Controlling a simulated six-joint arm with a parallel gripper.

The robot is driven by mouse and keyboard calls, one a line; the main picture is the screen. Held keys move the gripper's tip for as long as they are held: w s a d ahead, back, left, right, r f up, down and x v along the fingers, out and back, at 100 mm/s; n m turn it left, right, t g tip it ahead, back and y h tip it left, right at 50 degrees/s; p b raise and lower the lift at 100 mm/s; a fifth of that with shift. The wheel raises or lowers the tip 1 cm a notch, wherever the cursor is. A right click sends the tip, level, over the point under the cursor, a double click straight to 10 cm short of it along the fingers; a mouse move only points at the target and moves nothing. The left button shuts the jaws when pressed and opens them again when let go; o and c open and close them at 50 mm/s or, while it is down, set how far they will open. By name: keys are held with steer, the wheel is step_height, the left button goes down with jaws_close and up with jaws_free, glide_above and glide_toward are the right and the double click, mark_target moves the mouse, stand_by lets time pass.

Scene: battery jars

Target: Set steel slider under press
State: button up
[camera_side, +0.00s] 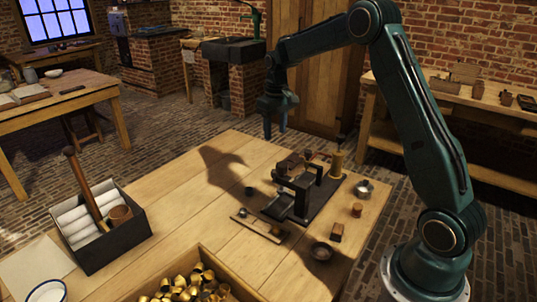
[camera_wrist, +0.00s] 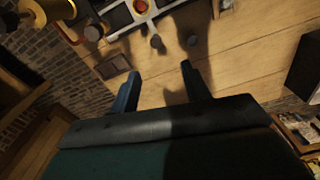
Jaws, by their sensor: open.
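The press (camera_side: 303,190) stands on a dark base plate on the right half of the wooden table. A grey metal piece (camera_side: 280,206), which may be the steel slider, sits at its near left end; I cannot tell exactly how it lies in the frame. The press also shows at the top edge of the wrist view (camera_wrist: 118,17), cut off, with a round orange-red spot in it. My gripper (camera_side: 274,130) hangs in the air above the table's back edge, behind the press, pointing down. In the wrist view its fingers (camera_wrist: 160,72) are apart with nothing between them.
A narrow wooden tray (camera_side: 257,229) lies before the press. A brass cylinder (camera_side: 336,164), a metal cup (camera_side: 363,188) and small blocks stand around it. A dark box (camera_side: 112,245) with white rolls is at left; a crate of brass pieces (camera_side: 180,272) is in front. The table's back left is clear.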

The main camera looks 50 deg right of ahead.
steer(key=shift+w+d+f, duration=0.2)
steer(key=shift+d+f, duration=0.15)
steer(key=shift+f, duration=0.2)
steer(key=shift+w+d+f, duration=0.2)
steer(key=shift+d+f, duration=0.15)
steer(key=shift+f, duration=0.15)
steer(key=shift+f, duration=0.1)
steer(key=shift+f, duration=6.8)
jaws_close()
steer(key=shift+a, duration=4.3)
